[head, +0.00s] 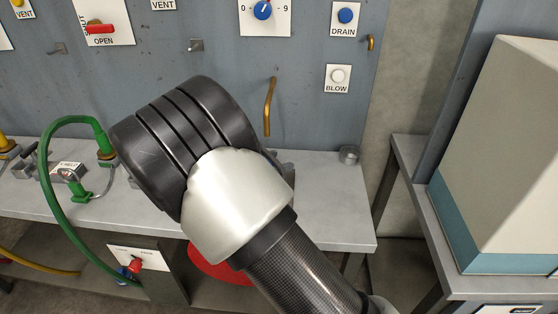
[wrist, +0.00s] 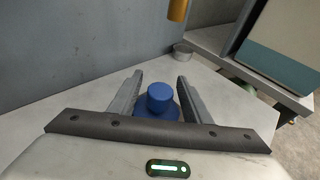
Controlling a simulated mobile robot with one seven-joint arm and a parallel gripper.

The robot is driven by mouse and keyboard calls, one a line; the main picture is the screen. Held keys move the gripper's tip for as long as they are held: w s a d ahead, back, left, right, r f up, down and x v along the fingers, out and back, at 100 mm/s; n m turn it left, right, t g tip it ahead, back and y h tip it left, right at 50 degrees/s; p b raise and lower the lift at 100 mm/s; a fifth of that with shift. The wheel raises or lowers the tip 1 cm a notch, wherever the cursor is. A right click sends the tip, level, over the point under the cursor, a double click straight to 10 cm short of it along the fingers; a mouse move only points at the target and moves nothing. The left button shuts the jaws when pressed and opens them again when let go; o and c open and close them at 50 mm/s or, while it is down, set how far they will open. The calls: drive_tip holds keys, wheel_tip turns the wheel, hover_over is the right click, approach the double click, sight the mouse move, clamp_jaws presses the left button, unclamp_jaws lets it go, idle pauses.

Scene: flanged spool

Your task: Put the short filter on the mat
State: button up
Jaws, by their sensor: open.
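In the wrist view a blue flanged spool (wrist: 160,98) stands upright on the grey bench (wrist: 105,90), with a round top above a wider base. It may be the short filter; no second one shows for comparing length. My gripper (wrist: 159,78) is open, with one finger on each side of the spool; I cannot tell whether either finger touches it. In the head view my arm hides the spool and the fingers. No mat can be clearly made out in either view.
A grey metal cup (head: 348,155) stands near the bench's right end. A brass handle (head: 268,105) hangs from the panel behind. A green hose (head: 45,170) is at left. A red rounded thing (head: 215,265) shows below the bench. A cream-and-teal box (head: 510,150) stands at right.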

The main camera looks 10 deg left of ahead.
drive_tip(key=p+v, duration=0.1)
drive_tip(key=v, duration=0.9)
drive_tip(key=shift+s+a+r+p, duration=0.1)
drive_tip(key=shift+s+a+p, duration=0.1)
drive_tip(key=shift+p, duration=0.1)
drive_tip(key=shift+d, duration=0.15)
drive_tip(key=s+d+r+m+g+y, duration=0.1)
drive_tip(key=d+r+m+g, duration=0.25)
drive_tip(key=d, duration=0.35)
drive_tip(key=s+d+r+m+g+y, duration=0.1)
drive_tip(key=s+d+r+m+g, duration=0.1)
drive_tip(key=d+m, duration=0.35)
drive_tip(key=s+d+r+m+g+y, duration=0.1)
drive_tip(key=d+r+m+g, duration=0.15)
drive_tip(key=d, duration=0.55)
drive_tip(key=s+d+r+m+t+y, duration=0.1)
drive_tip(key=s+d+r+m+y, duration=0.2)
drive_tip(key=s+d+m, duration=0.2)
drive_tip(key=s+d+r+m+t+y, duration=0.1)
drive_tip(key=s+d+r+m+y, duration=0.2)
drive_tip(key=s+m, duration=0.7)
drive_tip(key=shift+s+d+m+t+y, duration=0.25)
drive_tip(key=shift+d+m+t+y, duration=0.25)
drive_tip(key=shift+d, duration=0.6)
